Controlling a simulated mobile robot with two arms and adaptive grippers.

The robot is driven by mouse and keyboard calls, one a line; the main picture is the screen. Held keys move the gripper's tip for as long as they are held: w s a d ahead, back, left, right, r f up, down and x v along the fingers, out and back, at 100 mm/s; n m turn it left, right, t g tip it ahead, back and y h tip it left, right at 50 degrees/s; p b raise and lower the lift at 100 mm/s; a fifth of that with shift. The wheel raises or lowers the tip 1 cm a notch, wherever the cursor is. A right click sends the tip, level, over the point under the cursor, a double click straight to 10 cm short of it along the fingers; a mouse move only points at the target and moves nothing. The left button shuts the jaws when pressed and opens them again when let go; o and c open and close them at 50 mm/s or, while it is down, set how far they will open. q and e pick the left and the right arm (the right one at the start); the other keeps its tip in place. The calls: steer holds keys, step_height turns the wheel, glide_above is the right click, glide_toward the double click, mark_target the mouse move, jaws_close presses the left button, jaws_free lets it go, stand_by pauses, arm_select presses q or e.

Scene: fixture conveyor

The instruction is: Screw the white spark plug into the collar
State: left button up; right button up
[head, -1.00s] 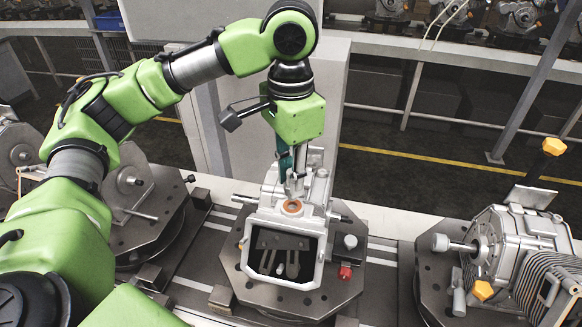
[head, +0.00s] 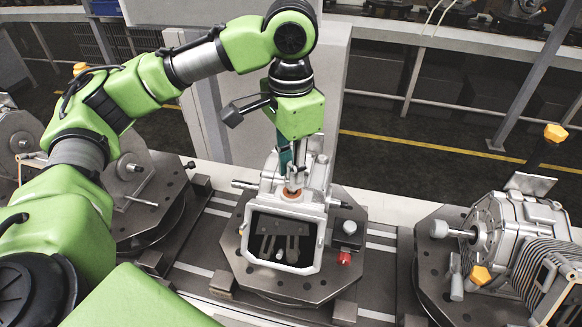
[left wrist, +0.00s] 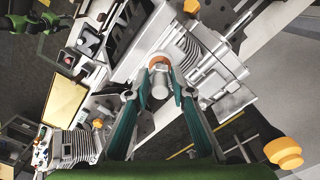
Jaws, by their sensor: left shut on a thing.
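My left gripper (head: 293,183) points down over the silver engine housing (head: 322,199) in the middle of the head view. Its teal fingers (left wrist: 159,94) are shut on the white spark plug (left wrist: 159,82), one on each side. The orange-brown collar (head: 291,195) sits on top of the housing, directly under the gripper. In the left wrist view the collar (left wrist: 159,62) shows around the far end of the plug. How deep the plug sits in it is hidden. My right gripper is not in view.
The housing stands on a dark octagonal fixture plate (head: 245,270) with a red knob (head: 344,258) at its right. Another finned engine (head: 515,245) stands on a plate at the right. Round metal parts (head: 130,175) stand at the left. Rails run between the plates.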

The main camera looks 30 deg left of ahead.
arm_select(q)
steer(key=shift+f, duration=1)
stand_by(0.5)
steer(key=shift+r+m, duration=0.1)
steer(key=shift+m, duration=1.6)
steer(key=m, duration=0.5)
steer(key=shift+w, duration=0.1)
steer(key=shift+m, duration=0.9)
